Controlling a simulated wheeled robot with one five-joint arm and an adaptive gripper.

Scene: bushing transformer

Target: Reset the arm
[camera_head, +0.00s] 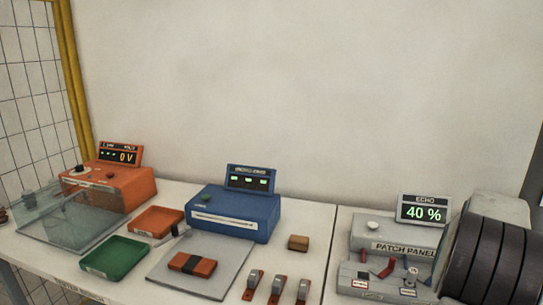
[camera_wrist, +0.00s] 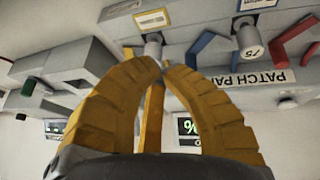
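My gripper (camera_wrist: 163,66) shows in the wrist view with yellow ribbed fingers. Their tips come together with almost no gap, and nothing is clearly held between them. A grey plug (camera_wrist: 153,46) on the panel shows just past the tips; whether they touch it I cannot tell. The wrist picture is upside down. The patch panel (camera_wrist: 258,79) lies beyond the fingers, with a blue handle (camera_wrist: 207,47) and a plug marked 75 (camera_wrist: 249,42). In the head view the patch panel (camera_head: 393,246) stands at the right. My gripper does not show there.
A large grey and black ribbed body (camera_head: 489,258) hides the bench right of the panel. The wrist view shows another grey unit (camera_wrist: 77,72) there. Left are a blue box (camera_head: 236,214), an orange box (camera_head: 115,183), a green tray (camera_head: 113,258) and several small switches (camera_head: 277,288).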

